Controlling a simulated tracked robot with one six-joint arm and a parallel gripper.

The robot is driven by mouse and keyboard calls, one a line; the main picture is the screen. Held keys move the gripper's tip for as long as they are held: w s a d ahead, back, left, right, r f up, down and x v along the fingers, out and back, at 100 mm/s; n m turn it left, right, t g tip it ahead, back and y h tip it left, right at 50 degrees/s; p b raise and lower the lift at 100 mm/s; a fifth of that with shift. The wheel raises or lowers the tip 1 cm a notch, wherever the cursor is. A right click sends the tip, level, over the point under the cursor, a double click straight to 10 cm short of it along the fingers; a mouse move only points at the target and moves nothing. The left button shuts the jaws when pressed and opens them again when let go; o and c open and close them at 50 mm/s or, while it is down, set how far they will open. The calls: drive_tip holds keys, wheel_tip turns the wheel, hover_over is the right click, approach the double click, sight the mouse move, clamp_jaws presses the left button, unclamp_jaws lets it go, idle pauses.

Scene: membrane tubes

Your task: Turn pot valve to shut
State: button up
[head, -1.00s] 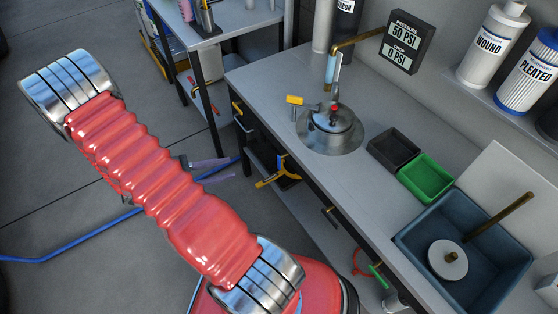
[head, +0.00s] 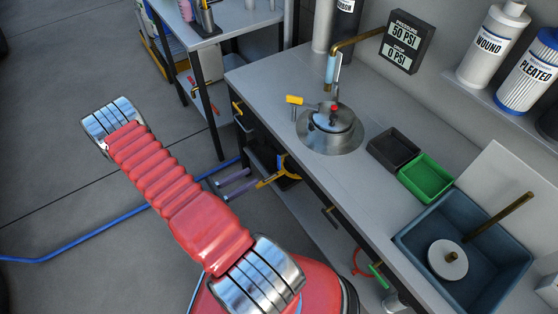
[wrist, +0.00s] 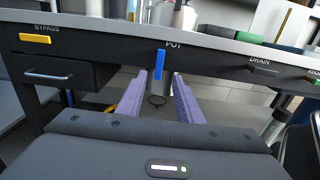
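The pot valve handle (wrist: 160,60) is a blue lever on the dark bench front, under the label POT in the wrist view. It points straight up and down. My gripper (wrist: 160,84) is open. Its two purple fingers are spread left and right, with the lower part of the blue handle showing between the tips. I cannot tell whether the tips reach the handle's depth. In the head view my gripper (head: 234,184) is low in front of the bench; I cannot make out the blue handle there. The steel pot (head: 328,130) is set in the benchtop.
The yellow bypass handle (wrist: 35,38) lies horizontal at left, above a drawer (wrist: 60,72). The drain handle (wrist: 262,70) is at right. On the bench are a black tray (head: 393,149), a green tray (head: 426,178) and a blue sink (head: 490,275). The gauge (head: 405,42) reads 50 and 0 PSI.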

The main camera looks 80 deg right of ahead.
sight(278, 162)
drive_tip(key=shift+x, duration=6.85)
drive_tip(key=shift+c, duration=0.4)
clamp_jaws()
drive_tip(key=shift+s+d, duration=0.1)
drive_tip(key=shift+d, duration=0.05)
